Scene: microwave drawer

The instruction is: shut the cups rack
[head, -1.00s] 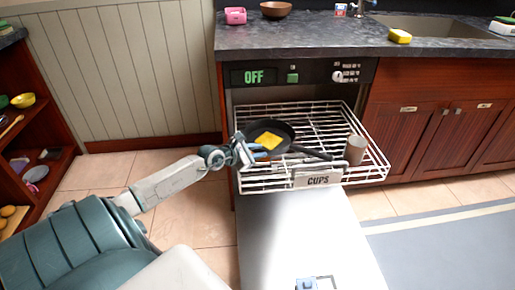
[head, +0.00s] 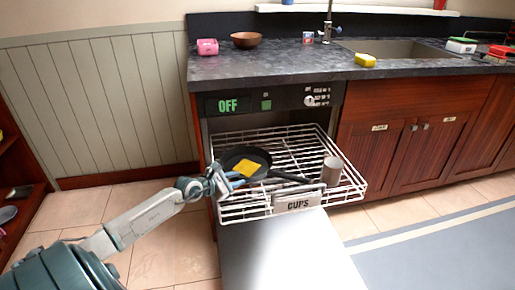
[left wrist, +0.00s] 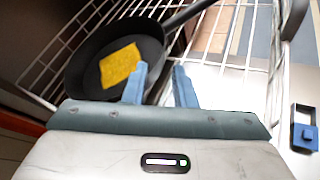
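The white wire cups rack (head: 340,192) is pulled out of the dishwasher, above its lowered door (head: 285,250). A "CUPS" label (head: 298,202) is on its front. A dark frying pan (head: 230,160) with a yellow square thing (head: 247,168) in it and a grey-brown cup (head: 332,170) are in the rack. My left gripper (head: 235,180) is at the rack's left side, near the pan. In the left wrist view its two blue fingers (left wrist: 160,85) are apart with nothing clearly between them; the pan (left wrist: 90,65) lies just beyond. My right gripper is not in view.
The dark counter (head: 280,68) above holds a pink thing (head: 207,47), a brown bowl (head: 246,40) and a yellow sponge (head: 365,60) by the sink. Wooden cabinets (head: 420,150) stand to the right. A dark wooden shelf (head: 18,190) is at the left edge.

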